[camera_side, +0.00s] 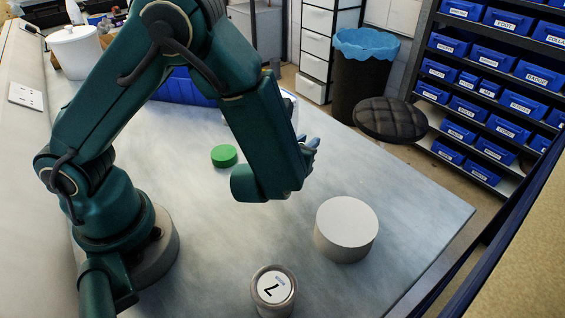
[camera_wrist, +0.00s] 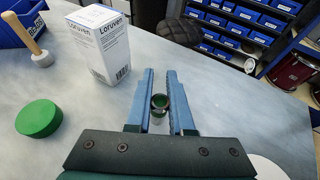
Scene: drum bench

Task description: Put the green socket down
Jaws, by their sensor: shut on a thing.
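The green socket (camera_wrist: 159,112) is a small metal cylinder with green on it, seen from above in the wrist view between my two blue fingers. My gripper (camera_wrist: 160,80) is shut on it. In the side view the blue fingers of my gripper (camera_side: 311,146) show only in part, past the end of my arm. The socket is hidden there behind my arm. I cannot tell whether the socket touches the bench or hangs just above it.
A green disc (camera_side: 224,156) lies on the bench (camera_side: 190,225). A white carton (camera_wrist: 103,42), a mallet (camera_wrist: 36,45) and a blue bin (camera_wrist: 14,32) are beyond.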

